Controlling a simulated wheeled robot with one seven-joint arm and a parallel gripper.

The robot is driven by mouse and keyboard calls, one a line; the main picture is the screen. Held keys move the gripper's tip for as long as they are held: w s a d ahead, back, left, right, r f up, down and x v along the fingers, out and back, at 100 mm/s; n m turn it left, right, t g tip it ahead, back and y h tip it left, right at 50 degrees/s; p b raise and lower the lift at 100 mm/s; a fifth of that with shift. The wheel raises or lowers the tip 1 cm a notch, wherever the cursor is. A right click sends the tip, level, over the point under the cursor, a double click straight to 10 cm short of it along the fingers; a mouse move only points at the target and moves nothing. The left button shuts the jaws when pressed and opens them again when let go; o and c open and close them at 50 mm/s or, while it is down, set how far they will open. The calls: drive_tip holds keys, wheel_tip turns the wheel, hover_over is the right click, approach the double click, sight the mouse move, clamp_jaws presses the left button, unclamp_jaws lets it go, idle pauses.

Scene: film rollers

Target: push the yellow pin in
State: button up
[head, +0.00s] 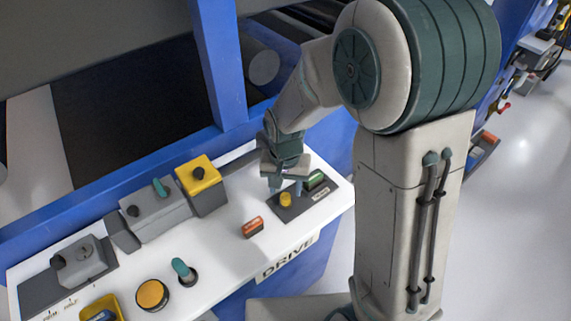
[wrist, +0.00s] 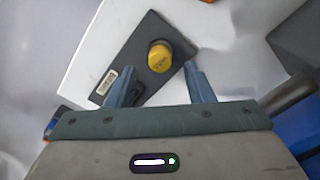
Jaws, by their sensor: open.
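The yellow pin (head: 286,199) is a short round knob standing on a dark grey plate (head: 318,197) at the right end of the white panel. In the wrist view the yellow pin (wrist: 160,57) shows ahead of the fingers, and the dark plate (wrist: 150,30) lies under it. My gripper (head: 285,186) is open, with its fingers pointing down just behind and above the pin. In the wrist view my gripper (wrist: 162,82) has its two blue-grey fingers apart, with the pin between and beyond their tips. I cannot tell whether a finger touches it.
An orange block (head: 252,227) lies left of the plate. A yellow box with a black knob (head: 199,180) and several other controls stand further left. A blue post (head: 218,65) rises behind the panel.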

sight(286, 196)
wheel_tip(286, 196, up, 10)
drive_tip(key=shift+r, duration=0.15)
idle(0.6)
drive_tip(key=s+d+r+n+t, duration=0.2)
drive_tip(key=s+d+r, duration=0.2)
drive_tip(key=s+d, duration=0.8)
drive_tip(key=shift+r+t, duration=0.2)
drive_tip(key=shift+t, duration=0.2)
idle(0.4)
